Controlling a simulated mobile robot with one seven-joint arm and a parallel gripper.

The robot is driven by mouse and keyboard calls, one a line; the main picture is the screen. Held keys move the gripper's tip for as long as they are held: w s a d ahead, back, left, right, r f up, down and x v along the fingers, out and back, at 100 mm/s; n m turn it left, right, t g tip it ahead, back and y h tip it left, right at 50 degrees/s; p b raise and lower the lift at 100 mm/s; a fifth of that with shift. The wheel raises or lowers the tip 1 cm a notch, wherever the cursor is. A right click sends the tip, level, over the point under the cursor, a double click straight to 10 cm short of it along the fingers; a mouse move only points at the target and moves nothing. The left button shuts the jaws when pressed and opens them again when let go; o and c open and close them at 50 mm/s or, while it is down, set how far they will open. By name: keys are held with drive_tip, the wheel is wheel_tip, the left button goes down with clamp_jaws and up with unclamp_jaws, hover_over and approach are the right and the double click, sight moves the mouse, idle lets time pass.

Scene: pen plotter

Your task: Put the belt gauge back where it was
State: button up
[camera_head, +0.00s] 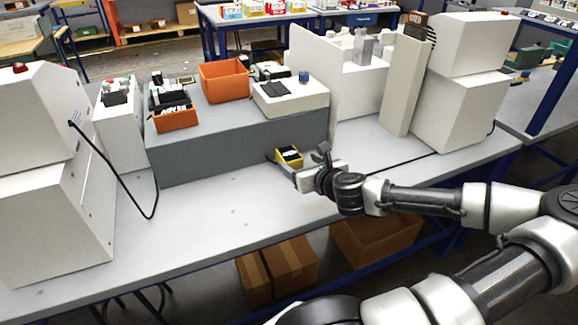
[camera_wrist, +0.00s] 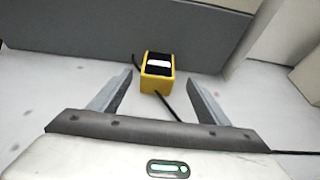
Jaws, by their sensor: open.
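A small yellow block with a black top and a white patch (camera_head: 289,156) sits on the bench in front of the grey raised block. I take it to be the belt gauge, but cannot be sure. In the wrist view the yellow block (camera_wrist: 158,86) lies ahead, between the lines of my two fingers, with a thin dark strip or cord passing by it. My gripper (camera_head: 288,170) is open and empty, with its fingertips (camera_wrist: 160,78) close to the block. I cannot tell whether they touch it or how high they are.
The grey raised block (camera_head: 240,145) carries orange bins (camera_head: 224,80) and a white box (camera_head: 290,96). A white upright panel (camera_head: 314,75) stands right of it. A black cable (camera_head: 125,187) hangs at left. The bench front (camera_head: 220,215) is clear.

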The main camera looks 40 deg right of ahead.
sight(289, 158)
drive_tip(key=x, duration=0.3)
drive_tip(key=shift+w+f, duration=0.1)
drive_tip(key=shift+f, duration=0.05)
drive_tip(key=b+x, duration=0.1)
drive_tip(key=x, duration=0.1)
drive_tip(key=b+x, duration=0.1)
drive_tip(key=x, duration=0.1)
drive_tip(key=shift+a+f, duration=0.2)
drive_tip(key=shift+f, duration=0.15)
drive_tip(key=shift+w+d+f, duration=0.15)
drive_tip(key=shift+w+d, duration=0.05)
drive_tip(key=shift+w, duration=0.35)
drive_tip(key=c, duration=1.4)
drive_tip(key=shift+o, duration=0.2)
